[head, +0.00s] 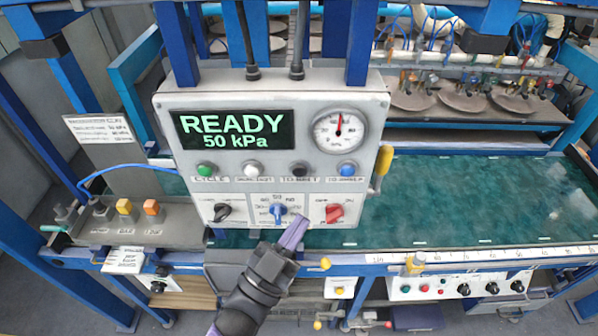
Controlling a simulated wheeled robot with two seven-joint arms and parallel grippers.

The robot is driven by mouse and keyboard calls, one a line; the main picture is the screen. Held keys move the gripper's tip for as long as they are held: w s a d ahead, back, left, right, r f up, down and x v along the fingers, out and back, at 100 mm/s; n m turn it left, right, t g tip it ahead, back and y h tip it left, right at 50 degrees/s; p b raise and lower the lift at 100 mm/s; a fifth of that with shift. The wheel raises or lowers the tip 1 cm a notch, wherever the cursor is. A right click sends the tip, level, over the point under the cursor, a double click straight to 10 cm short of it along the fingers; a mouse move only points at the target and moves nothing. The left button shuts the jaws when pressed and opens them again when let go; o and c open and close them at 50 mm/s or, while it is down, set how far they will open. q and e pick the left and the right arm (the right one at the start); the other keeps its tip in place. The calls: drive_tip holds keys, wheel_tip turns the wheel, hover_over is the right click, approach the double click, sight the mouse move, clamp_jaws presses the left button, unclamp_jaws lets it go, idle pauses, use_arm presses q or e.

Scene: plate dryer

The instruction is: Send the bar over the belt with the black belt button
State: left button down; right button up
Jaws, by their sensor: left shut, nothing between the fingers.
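The control box (275,150) stands in the middle, its display (233,135) reading READY 50 kPa. The black button (299,170) is in its button row, between the white button (252,169) and the blue button (347,169). My left gripper (299,222) is shut and empty, in front of the panel's lower edge, below and right of the blue knob (278,211) and below the black button. The bar (470,72) with hoses and fittings is at the back right, above several round plates. The green belt (450,205) is bare in front of them. My right gripper is out of view.
A green button (206,170), a black knob (222,212), a red knob (334,213) and a gauge (340,131) share the panel. A yellow handle (382,165) sticks out at its right. A ruler edges the belt.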

sight(297, 189)
use_arm(q)
drive_tip(key=w+b, duration=0.3)
drive_tip(key=w, duration=0.4)
drive_tip(key=shift+w, duration=0.2)
idle(0.6)
idle(1.2)
drive_tip(key=shift+w, duration=0.45)
